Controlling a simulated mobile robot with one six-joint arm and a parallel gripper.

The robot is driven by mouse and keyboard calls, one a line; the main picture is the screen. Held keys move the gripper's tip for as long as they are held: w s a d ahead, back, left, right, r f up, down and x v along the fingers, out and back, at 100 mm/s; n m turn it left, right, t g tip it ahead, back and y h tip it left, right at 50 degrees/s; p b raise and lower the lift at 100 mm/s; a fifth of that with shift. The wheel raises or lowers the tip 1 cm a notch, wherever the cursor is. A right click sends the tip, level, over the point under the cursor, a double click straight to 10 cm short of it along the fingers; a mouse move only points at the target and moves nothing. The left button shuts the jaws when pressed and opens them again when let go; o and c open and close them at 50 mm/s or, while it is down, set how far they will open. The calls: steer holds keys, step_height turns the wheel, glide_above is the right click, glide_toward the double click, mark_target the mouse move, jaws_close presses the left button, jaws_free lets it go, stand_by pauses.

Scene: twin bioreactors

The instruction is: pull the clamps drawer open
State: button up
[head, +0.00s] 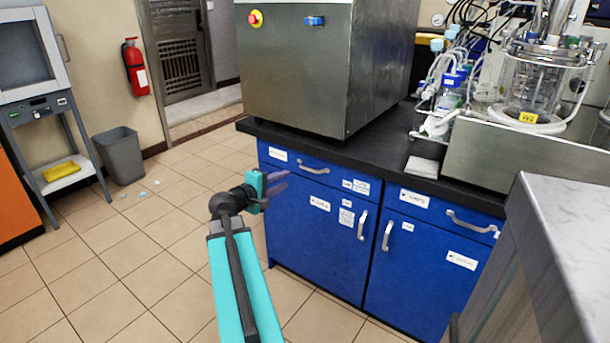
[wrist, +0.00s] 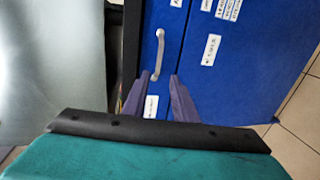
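A blue cabinet under the black counter has a left drawer (head: 295,169) and a right drawer (head: 430,212), both looking shut. Their labels are too small to read, so I cannot tell which is the clamps drawer. The left drawer has a silver bar handle (head: 313,169), and a similar handle (wrist: 159,52) shows in the wrist view. My gripper (head: 286,180) is in front of the left drawer, left of its handle. In the wrist view my gripper (wrist: 158,77) has its two purple fingers apart, with the handle beyond them and nothing visibly held.
Below the drawers are blue doors with upright handles (head: 362,225). A steel machine (head: 295,70) and glass bioreactor (head: 535,85) stand on the counter (head: 380,150). A grey worktop (head: 570,235) is close at right.

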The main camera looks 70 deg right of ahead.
mark_target(307, 169)
steer(key=shift+d+r, duration=0.1)
stand_by(0.3)
steer(key=shift+b+x, duration=0.35)
steer(key=shift+x, duration=6.55)
steer(key=shift+s, duration=0.1)
jaws_close()
